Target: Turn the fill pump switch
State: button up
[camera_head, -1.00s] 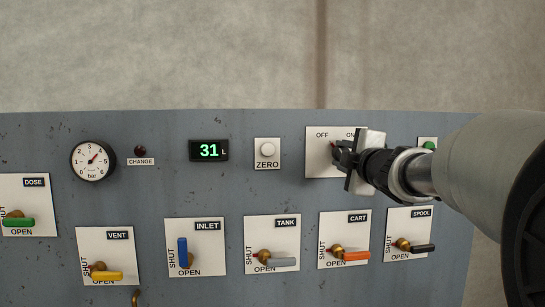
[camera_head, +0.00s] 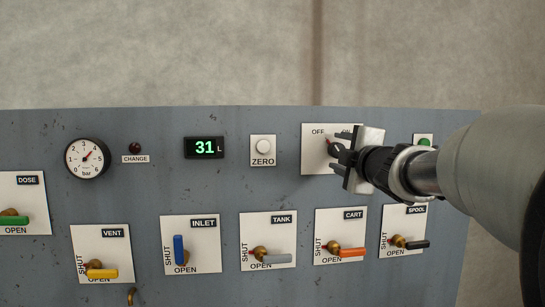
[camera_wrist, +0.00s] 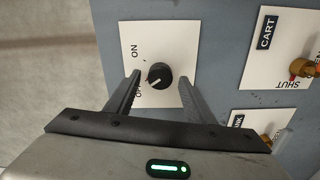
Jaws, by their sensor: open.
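The switch is a black round knob (camera_wrist: 159,76) on a white plate marked OFF and ON, clearest in the wrist view. The white line on the knob points toward the OFF side. In the head view the plate (camera_head: 312,158) is partly hidden by my gripper (camera_head: 333,150). In the wrist view my gripper (camera_wrist: 157,92) is open, with one finger on each side of the knob and visible gaps between. The fingers do not appear to touch the knob. The plate's name label is not visible.
Below the plate sit lever valves TANK (camera_head: 275,259), CART (camera_head: 346,252) and SPOOL (camera_head: 412,244). A green button or lamp (camera_head: 424,142) is right of my gripper. A ZERO button (camera_head: 263,147), a display (camera_head: 206,148) reading 31 L and a gauge (camera_head: 87,158) are to the left.

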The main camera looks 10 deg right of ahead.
jog(key=s+p, duration=0.2)
jog(key=s, duration=1.4)
jog(key=s+a+f+m+g+p, duration=1.1)
jog(key=s+f+m+p, duration=0.1)
jog(key=s+m, duration=0.3)
jog(key=shift+s+f+m+g, duration=0.35)
jog(key=shift+f+m+g, duration=0.05)
jog(key=shift+m, duration=0.1)
